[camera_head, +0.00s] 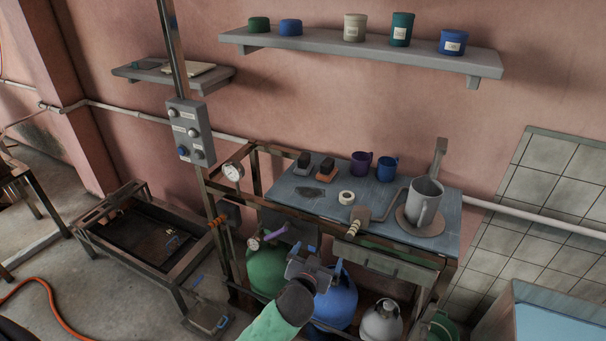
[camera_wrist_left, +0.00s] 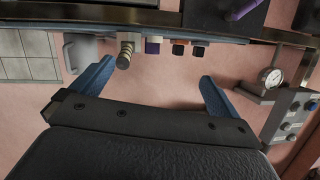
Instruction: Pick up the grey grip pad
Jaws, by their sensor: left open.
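A small dark grey block (camera_head: 302,160), which looks like the grey grip pad, sits at the back left of the blue-grey worktop (camera_head: 385,205). Beside it is a similar block with an orange-brown base (camera_head: 325,168). A dark flat patch (camera_head: 309,191) lies in front of them. My left gripper (camera_head: 316,258) is in front of and below the worktop's front edge, apart from the pad. In the left wrist view its blue fingers (camera_wrist_left: 153,88) are spread, with nothing between them. The dark grey block shows small there (camera_wrist_left: 199,50). My right gripper is not in view.
A purple mug (camera_head: 361,163), a blue mug (camera_head: 388,168), a white roll (camera_head: 346,197) and a big grey jug (camera_head: 426,200) stand on the worktop. A gauge (camera_head: 233,171) and control box (camera_head: 189,131) flank the left.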

